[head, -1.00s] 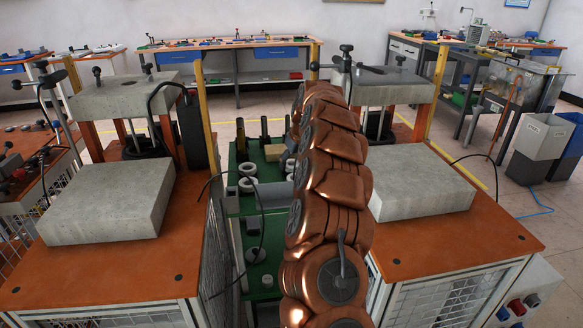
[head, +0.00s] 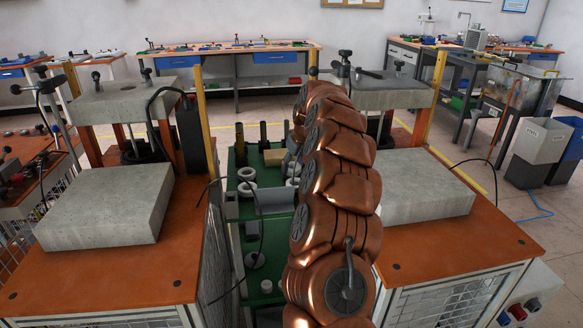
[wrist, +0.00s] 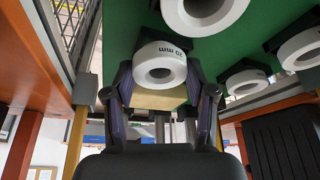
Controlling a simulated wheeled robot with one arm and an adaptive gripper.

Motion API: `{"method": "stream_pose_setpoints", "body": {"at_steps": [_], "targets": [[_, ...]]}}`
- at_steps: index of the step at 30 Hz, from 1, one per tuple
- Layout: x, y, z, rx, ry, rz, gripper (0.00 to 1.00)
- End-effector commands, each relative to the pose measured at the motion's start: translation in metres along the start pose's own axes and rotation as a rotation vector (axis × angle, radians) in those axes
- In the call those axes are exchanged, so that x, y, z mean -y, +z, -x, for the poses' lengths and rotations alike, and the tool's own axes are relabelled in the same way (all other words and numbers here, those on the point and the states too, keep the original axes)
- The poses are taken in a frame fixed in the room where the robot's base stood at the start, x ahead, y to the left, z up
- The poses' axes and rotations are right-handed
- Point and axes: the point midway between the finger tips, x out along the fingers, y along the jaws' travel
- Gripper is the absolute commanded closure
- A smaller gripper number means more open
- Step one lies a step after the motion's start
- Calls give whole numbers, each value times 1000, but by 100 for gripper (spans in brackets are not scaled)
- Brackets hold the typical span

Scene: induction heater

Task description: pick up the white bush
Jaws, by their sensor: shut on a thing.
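In the wrist view, my gripper (wrist: 161,88) is shut on a white bush (wrist: 160,66), a thick ring with a round hole and dark lettering that seems to read "20 mm". One finger is on each side of it. The bush is in front of the green board (wrist: 120,30); I cannot tell whether it touches it. In the head view, my copper arm hides the gripper and the held bush. The green board (head: 278,222) shows there between two orange-topped benches.
Other white bushes (wrist: 245,80) are close to the held one, one above and several to the right. In the head view, white rings (head: 246,173), dark upright cylinders (head: 263,133) and a grey block (head: 276,197) crowd the board. Stone slabs (head: 108,205) lie on the benches either side.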

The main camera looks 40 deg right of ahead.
Motion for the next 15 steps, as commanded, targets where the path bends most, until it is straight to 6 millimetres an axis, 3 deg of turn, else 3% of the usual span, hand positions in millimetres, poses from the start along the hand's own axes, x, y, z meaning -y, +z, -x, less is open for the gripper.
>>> {"method": "stream_pose_setpoints", "body": {"at_steps": [15], "targets": [[-1,52,64,-4,1,-1,100]]}}
